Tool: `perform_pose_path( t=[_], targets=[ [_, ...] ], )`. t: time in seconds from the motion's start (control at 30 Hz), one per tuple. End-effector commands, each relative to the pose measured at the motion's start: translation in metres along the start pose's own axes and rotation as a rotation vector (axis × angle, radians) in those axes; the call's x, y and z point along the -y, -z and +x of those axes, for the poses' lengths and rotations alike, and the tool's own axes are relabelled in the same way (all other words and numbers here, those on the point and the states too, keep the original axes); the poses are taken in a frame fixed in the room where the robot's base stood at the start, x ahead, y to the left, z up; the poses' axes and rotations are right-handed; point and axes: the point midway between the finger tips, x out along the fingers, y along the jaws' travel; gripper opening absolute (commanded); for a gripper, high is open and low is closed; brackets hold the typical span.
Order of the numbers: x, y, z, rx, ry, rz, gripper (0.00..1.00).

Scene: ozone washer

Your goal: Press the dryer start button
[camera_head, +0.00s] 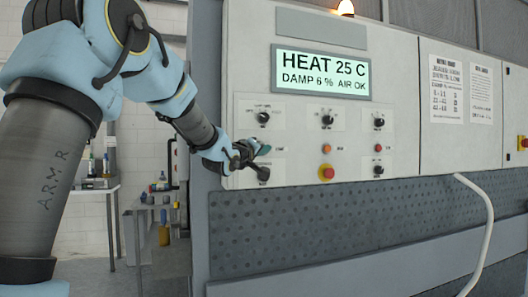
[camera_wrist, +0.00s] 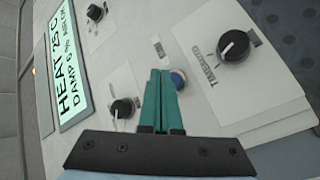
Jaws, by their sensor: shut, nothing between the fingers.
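A light grey control panel (camera_head: 300,95) carries a lit display (camera_head: 322,68) reading "HEAT 25 C, DAMP 6 %, AIR OK". A round blue button (camera_wrist: 179,79) shows in the wrist view just beside my teal fingertips, partly covered by them. I cannot read its label, nor tell whether the fingers touch it. My gripper (camera_wrist: 160,72) is shut and empty, pointing at the panel. In the head view my gripper (camera_head: 262,150) is at the panel's lower left, between an upper black knob (camera_head: 263,117) and a lower black knob (camera_head: 263,174), and the blue button is hidden.
A red stop button on yellow (camera_head: 522,143) sits far right. A white hose (camera_head: 488,215) hangs below. A bench (camera_head: 95,188) stands at left.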

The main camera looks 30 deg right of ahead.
Motion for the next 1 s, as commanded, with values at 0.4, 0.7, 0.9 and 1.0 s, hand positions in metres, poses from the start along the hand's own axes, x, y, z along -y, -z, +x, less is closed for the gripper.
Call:
perform_pose_path(
  t=[0.4,0.7,0.9,1.0],
  targets=[
    [-0.019,-0.022,-0.027,0.001,-0.002,0.001,0.0],
    [-0.024,-0.025,-0.033,0.0,-0.001,0.0,0.0],
    [-0.024,-0.024,-0.033,0.0,-0.001,0.0,0.0],
    [-0.024,-0.024,-0.033,0.0,-0.001,0.0,0.0]
  ],
)
